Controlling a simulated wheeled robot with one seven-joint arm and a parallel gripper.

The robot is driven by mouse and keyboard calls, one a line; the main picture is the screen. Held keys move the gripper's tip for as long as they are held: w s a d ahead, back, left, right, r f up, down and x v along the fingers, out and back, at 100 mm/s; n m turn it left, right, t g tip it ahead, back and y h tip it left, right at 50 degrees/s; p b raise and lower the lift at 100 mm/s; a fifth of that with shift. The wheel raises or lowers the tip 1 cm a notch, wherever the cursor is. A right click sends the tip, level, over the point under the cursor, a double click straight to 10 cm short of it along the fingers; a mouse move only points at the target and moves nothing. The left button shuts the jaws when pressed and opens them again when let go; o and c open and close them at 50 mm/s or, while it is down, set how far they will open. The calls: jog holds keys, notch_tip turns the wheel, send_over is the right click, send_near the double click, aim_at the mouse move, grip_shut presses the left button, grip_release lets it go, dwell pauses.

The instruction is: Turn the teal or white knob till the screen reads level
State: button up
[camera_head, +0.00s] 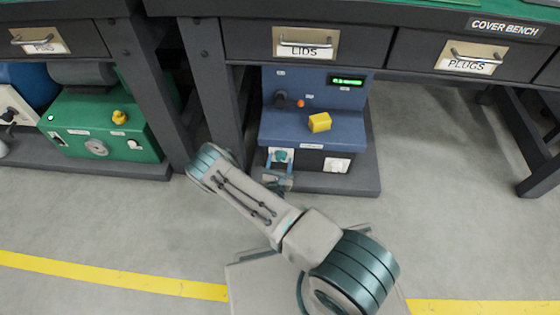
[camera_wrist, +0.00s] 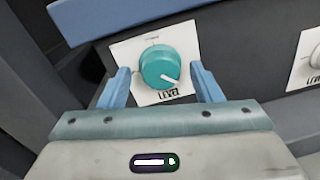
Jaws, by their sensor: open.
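The teal knob (camera_wrist: 160,67) sits on a white plate (camera_wrist: 125,52) lettered LEVEL in the wrist view, with a pale pointer mark toward its lower right. In the head view this knob (camera_head: 281,156) shows just beyond my gripper. My gripper (camera_wrist: 160,88) is open, with one blue finger on each side of the knob; I cannot tell whether they touch it. A white knob (camera_head: 337,165) on its own plate is to the right, and is partly cut off in the wrist view (camera_wrist: 316,57). The small screen (camera_head: 347,81) glows green; its text is too small to read.
The blue machine (camera_head: 270,128) stands on a dark base under the bench, with a yellow block (camera_head: 319,122) on its ledge. Bench legs (camera_head: 212,80) stand close on the left. A green machine (camera_head: 85,125) is further left. Open floor (camera_head: 430,190) lies to the right.

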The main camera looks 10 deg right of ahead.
jog(key=c, duration=1)
jog(key=shift+r+m+p, duration=0.1)
jog(key=shift+m+p, duration=0.2)
jog(key=shift+p, duration=0.1)
jog(key=shift+m+p, duration=0.6)
jog(key=m+p, duration=0.3)
jog(key=shift+r, duration=0.15)
jog(key=m+p, duration=0.2)
jog(key=m, duration=0.1)
jog(key=shift+m, duration=0.4)
jog(key=shift+m+y+p, duration=0.3)
jog(key=shift+m+p, duration=0.8)
jog(key=shift+m, duration=0.3)
